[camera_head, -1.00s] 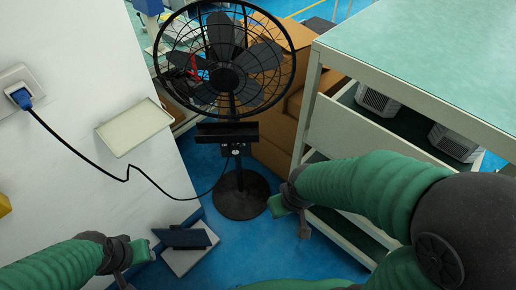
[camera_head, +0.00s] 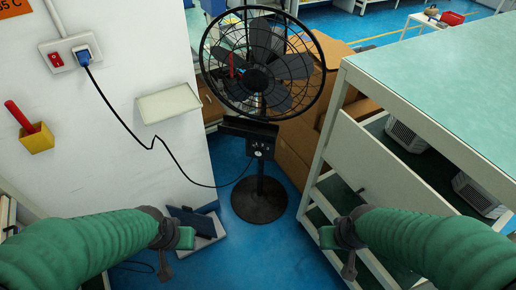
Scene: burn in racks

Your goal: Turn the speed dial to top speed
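A black pedestal fan (camera_head: 262,66) stands on the blue floor between the white wall and a shelf unit. Its dark control box (camera_head: 260,143) sits on the pole below the cage, with a small light dial (camera_head: 257,153) on its front; the dial's setting is too small to read. My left gripper (camera_head: 174,262) is low at the left, in front of the fan and apart from it. My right gripper (camera_head: 338,260) is low at the right, near the shelf unit and apart from the fan. The fingers of both are too small and angled to judge.
A blue plug (camera_head: 83,56) in the wall socket feeds a black cord to the fan. A pale wall tray (camera_head: 168,104) and a yellow holder (camera_head: 36,138) are at left. A box (camera_head: 203,232) lies on the floor. Cardboard boxes (camera_head: 297,146) stand behind; the green-topped shelf unit (camera_head: 425,72) borders the right.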

